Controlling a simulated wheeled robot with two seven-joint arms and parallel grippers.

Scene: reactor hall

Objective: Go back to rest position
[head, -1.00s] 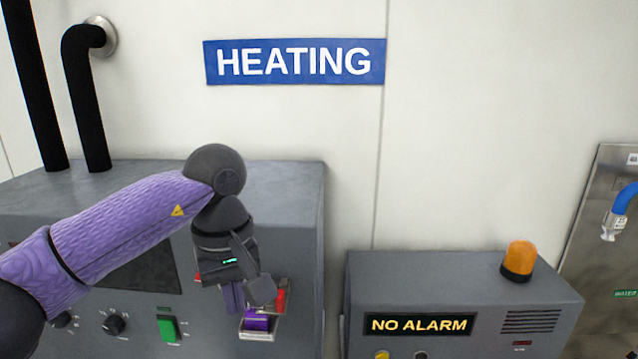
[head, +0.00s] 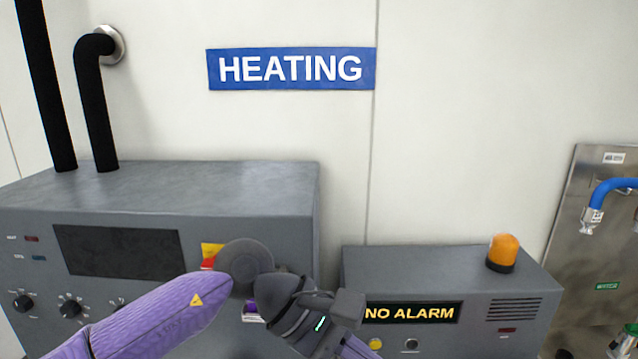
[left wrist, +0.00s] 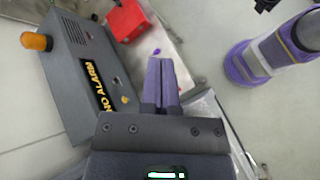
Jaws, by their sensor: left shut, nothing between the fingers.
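My left gripper (head: 350,340) is at the bottom centre of the head view, in front of the gap between the heating unit (head: 200,190) and the alarm box (head: 450,275). Its fingertips run to the lower edge there. In the left wrist view its purple fingers (left wrist: 160,85) are together with nothing between them, and they touch nothing I can make out. My left arm hides part of the heating unit's front panel. My right gripper is not in the head view; a purple and grey arm part of mine shows at the upper right of the left wrist view.
The alarm box reads NO ALARM and carries an orange beacon (head: 502,252). A steel panel (head: 560,215) with a blue hose (head: 612,190) stands at the right. Black pipes (head: 92,110) rise at the left. A red object (left wrist: 127,20) lies beyond the fingers in the wrist view.

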